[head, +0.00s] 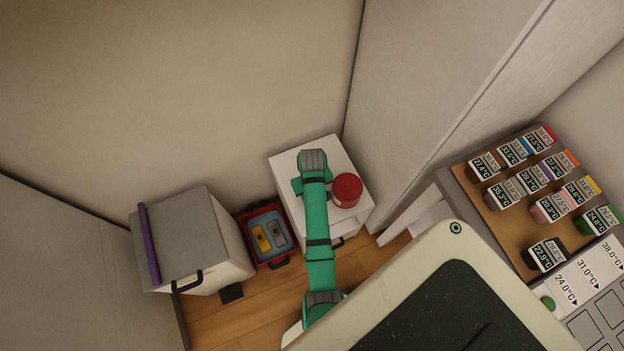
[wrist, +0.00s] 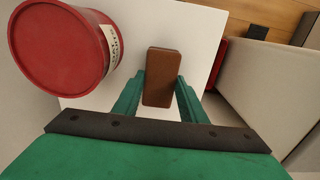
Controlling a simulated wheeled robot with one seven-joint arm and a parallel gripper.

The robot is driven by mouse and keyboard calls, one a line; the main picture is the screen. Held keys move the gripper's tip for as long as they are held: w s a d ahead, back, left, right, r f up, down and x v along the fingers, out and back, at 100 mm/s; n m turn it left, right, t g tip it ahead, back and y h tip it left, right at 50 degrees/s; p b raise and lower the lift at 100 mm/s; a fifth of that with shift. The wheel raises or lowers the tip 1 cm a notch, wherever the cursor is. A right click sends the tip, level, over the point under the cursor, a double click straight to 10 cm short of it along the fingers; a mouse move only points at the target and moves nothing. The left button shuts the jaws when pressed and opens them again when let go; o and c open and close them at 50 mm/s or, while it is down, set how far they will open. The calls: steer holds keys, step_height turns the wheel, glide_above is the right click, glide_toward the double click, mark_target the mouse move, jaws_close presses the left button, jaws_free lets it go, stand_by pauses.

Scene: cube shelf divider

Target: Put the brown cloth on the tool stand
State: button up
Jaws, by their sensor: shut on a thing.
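My gripper (wrist: 160,92) is shut on the brown cloth (wrist: 162,75), a small folded brown block between its two green fingers. In the wrist view the cloth is over a white top; I cannot tell whether it touches it. In the head view my arm reaches over a white-topped cabinet (head: 285,163) by the wall corner, and the cloth and fingertips are hidden under the wrist. A red labelled tin (head: 346,189) stands on this cabinet beside my gripper, and also shows at left in the wrist view (wrist: 60,45). No label shows which furniture is the tool stand.
A grey-topped cabinet (head: 187,228) with a purple rod (head: 149,243) on its edge stands at left. An open red toolbox (head: 281,262) with tools sits on the floor between the cabinets. At right, a wooden board (head: 506,225) holds several labelled cubes.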

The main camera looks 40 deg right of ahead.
steer(key=shift+f, duration=0.35)
steer(key=o, duration=1)
steer(key=shift+c, duration=0.2)
steer(key=o, duration=0.6)
steer(key=shift+c, duration=0.2)
steer(key=shift+r, duration=4)
